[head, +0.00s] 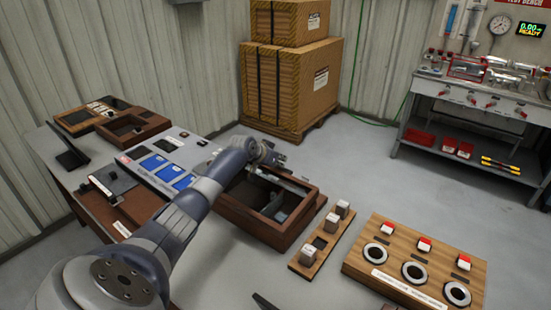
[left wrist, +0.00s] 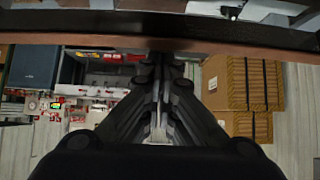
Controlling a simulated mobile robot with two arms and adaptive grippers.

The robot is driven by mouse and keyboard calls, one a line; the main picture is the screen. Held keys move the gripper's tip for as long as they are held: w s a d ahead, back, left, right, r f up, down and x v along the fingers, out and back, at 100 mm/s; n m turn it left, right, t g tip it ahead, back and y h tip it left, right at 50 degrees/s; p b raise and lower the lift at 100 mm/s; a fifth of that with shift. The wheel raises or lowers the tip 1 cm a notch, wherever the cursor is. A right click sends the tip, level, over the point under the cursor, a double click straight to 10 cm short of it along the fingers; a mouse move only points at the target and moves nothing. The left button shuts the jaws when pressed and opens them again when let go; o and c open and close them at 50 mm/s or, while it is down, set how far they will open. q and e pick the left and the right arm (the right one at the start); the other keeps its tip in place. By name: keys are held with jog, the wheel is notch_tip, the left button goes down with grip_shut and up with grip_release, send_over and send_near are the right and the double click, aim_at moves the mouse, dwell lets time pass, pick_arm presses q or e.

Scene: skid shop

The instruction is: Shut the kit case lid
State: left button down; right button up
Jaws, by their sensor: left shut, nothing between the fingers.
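The kit case (head: 262,233) is a brown wooden box on the grey table in the head view. Its dark interior shows open from above, with a few grey items inside. I cannot clearly make out its lid, as my left arm crosses the case's left and back part. My left gripper (head: 272,157) is at the case's far side, near the back edge, shut and empty. In the left wrist view its closed fingers (left wrist: 158,62) point at a brown wooden edge (left wrist: 150,38) across the top; I cannot tell whether they touch it. My right gripper is not in view.
A wooden strip (head: 309,262) with small grey blocks stands right of the case. A wooden board (head: 385,280) with round rings and red-topped blocks is further right. Blue panels (head: 160,165) and brown trays (head: 122,127) lie left. Stacked crates (head: 290,85) stand behind.

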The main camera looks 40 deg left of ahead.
pick_arm(q)
jog(key=shift+w+f+b, duration=0.2)
jog(key=shift+f+b, duration=0.1)
jog(key=shift+f, duration=0.3)
jog(key=shift+w+f+b, duration=0.15)
jog(key=shift+f+b, duration=0.15)
jog(key=shift+f, duration=0.3)
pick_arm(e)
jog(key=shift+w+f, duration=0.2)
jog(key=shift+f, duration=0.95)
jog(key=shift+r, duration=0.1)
pick_arm(q)
jog(key=shift+r+p, duration=0.3)
jog(key=shift+p, duration=0.05)
notch_tip(320, 180, up, 4)
jog(key=p, duration=0.4)
jog(key=shift+r, duration=0.25)
jog(key=shift+s+a+b, duration=0.15)
jog(key=shift+s+b, duration=0.3)
jog(key=shift+s, duration=0.1)
jog(key=b+v, duration=0.1)
jog(key=v, duration=0.7)
jog(key=shift+r, duration=0.55)
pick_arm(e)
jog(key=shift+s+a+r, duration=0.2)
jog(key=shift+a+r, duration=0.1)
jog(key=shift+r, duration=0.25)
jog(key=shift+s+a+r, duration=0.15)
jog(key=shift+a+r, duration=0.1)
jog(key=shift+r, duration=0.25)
